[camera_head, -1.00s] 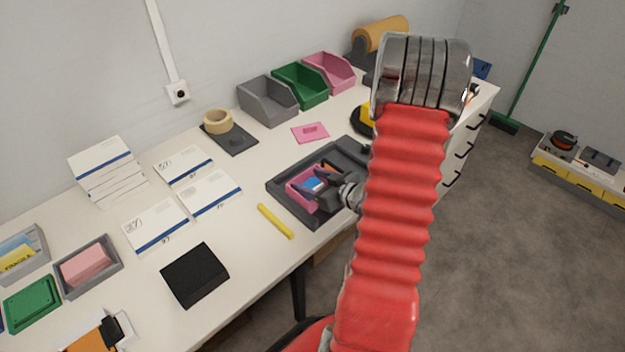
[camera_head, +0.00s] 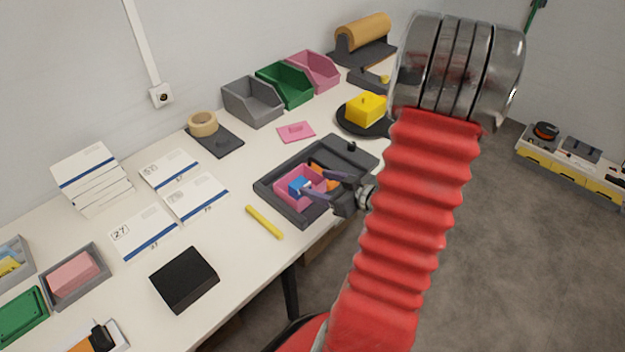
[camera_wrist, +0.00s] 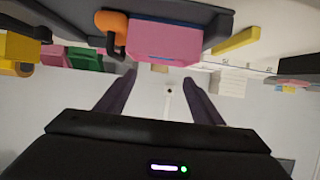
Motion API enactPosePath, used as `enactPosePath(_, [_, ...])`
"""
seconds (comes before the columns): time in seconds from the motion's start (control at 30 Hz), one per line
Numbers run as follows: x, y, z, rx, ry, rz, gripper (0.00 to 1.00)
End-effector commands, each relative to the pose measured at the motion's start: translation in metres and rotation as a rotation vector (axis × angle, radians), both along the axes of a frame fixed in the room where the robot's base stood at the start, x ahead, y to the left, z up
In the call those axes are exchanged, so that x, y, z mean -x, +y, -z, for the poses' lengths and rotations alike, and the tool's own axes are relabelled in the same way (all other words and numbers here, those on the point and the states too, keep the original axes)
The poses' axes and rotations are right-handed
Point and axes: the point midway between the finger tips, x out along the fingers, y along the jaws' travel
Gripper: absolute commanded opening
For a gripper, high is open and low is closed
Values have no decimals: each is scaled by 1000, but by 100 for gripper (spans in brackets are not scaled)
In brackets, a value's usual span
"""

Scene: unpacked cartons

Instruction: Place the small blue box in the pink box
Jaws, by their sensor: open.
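The small pink box (camera_head: 287,201) stands in a dark grey tray on the white table.
The dark grey tray (camera_head: 275,200) also holds an orange item (camera_head: 322,170). A yellow stick (camera_head: 264,222) lies in front of the tray. A yellow block (camera_head: 365,108) sits on a round black base behind. Grey, green and pink bins (camera_head: 313,70) line the wall. White boxes stand left.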

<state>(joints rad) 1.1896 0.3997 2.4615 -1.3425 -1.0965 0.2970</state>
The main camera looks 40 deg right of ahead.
Motion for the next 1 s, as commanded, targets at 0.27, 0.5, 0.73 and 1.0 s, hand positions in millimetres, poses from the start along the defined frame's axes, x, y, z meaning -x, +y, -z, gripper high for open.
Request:
enactPosePath(0.27, [21, -1, -9, 0, 0, 0, 61])
enactPosePath(0.5, [23, 0, -10, 0, 0, -1, 61])
enactPosePath(0.73, [23, 0, -9, 0, 0, -1, 61])
enactPosePath(1.0, [23, 0, -9, 0, 0, -1, 61])
